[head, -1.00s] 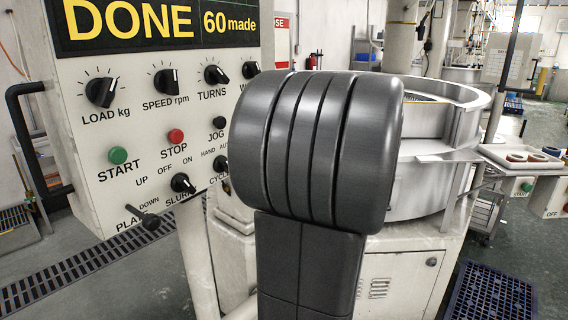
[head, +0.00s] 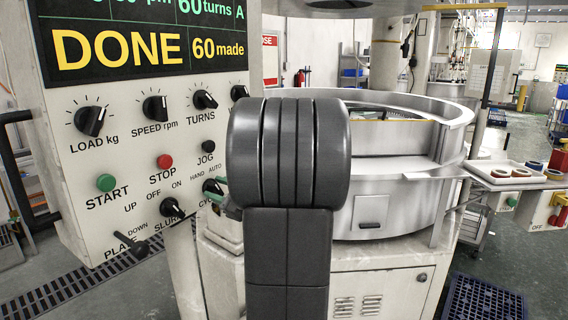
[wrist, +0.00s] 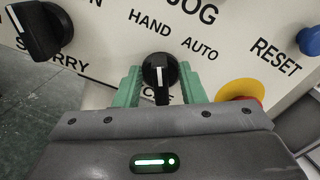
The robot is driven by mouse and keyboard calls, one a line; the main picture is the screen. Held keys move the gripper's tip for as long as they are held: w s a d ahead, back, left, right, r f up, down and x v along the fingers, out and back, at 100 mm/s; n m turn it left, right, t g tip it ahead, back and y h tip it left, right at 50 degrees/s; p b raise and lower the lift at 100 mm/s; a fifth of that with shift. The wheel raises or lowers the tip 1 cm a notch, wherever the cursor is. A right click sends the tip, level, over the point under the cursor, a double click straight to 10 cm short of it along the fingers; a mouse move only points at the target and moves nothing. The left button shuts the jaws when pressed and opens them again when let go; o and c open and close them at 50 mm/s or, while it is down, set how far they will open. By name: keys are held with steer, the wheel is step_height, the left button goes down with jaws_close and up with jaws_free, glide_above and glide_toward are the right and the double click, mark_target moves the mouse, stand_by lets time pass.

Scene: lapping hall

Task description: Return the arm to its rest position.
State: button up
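My gripper (wrist: 160,92) has two green fingers, one on each side of a black knob (wrist: 160,76) with a white pointer line. The knob sits under the HAND and AUTO labels in the wrist view. The fingers stand apart and look clear of the knob's sides, so my gripper looks open. In the head view my dark grey arm covers the middle, and only a bit of the green fingers shows at its left edge by the panel. The control panel (head: 130,150) reads DONE and 60 made.
A red and yellow stop button (wrist: 240,90) and a blue RESET button (wrist: 309,40) are close right of my gripper. The round metal machine (head: 400,185) stands behind my arm. A small tray (head: 508,173) with rings juts out at right.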

steer(key=shift+d, duration=0.1)
steer(key=b+v, duration=0.2)
steer(key=v, duration=1.1)
steer(key=p+x, duration=0.2)
steer(key=x, duration=1)
steer(key=shift+a, duration=0.25)
steer(key=shift+w+a+r+p, duration=0.25)
steer(key=shift+p, duration=0.15)
steer(key=m+p, duration=0.2)
steer(key=p, duration=0.2)
steer(key=m+p, duration=0.3)
steer(key=p, duration=0.1)
steer(key=shift+w+d+m+p, duration=0.15)
steer(key=shift+m+p, duration=0.15)
steer(key=shift+p, duration=0.05)
steer(key=shift+d, duration=0.15)
steer(key=b+v, duration=0.3)
steer(key=v, duration=1)
steer(key=shift+s+d+f, duration=0.15)
steer(key=shift+s+d, duration=0.05)
